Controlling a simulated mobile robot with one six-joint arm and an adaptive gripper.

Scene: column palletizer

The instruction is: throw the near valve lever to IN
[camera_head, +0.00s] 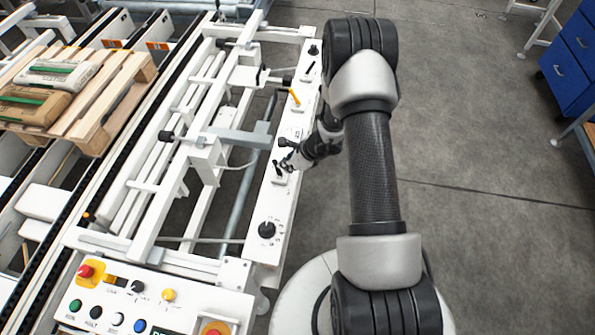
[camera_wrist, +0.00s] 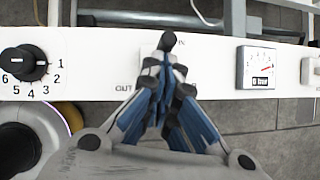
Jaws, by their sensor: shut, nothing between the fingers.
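The near valve lever, with a black tip (camera_wrist: 167,41), stands on the white panel between the OUT label (camera_wrist: 127,87) and the IN label (camera_wrist: 181,38) in the wrist view. My gripper (camera_wrist: 167,68) is shut and empty. Its fingertips are right at the lever and overlap its lower part and its base. I cannot tell whether they touch. In the head view my gripper (camera_head: 288,162) is low over the panel at the lever's plate. The lever's exact angle is hard to tell there.
A numbered black knob (camera_wrist: 27,63) sits left of the lever and a square gauge (camera_wrist: 257,68) right of it. A yellow lever (camera_head: 295,97) is farther along the panel. A control box (camera_head: 150,310) with buttons is at the near left. Open floor (camera_head: 480,160) lies right.

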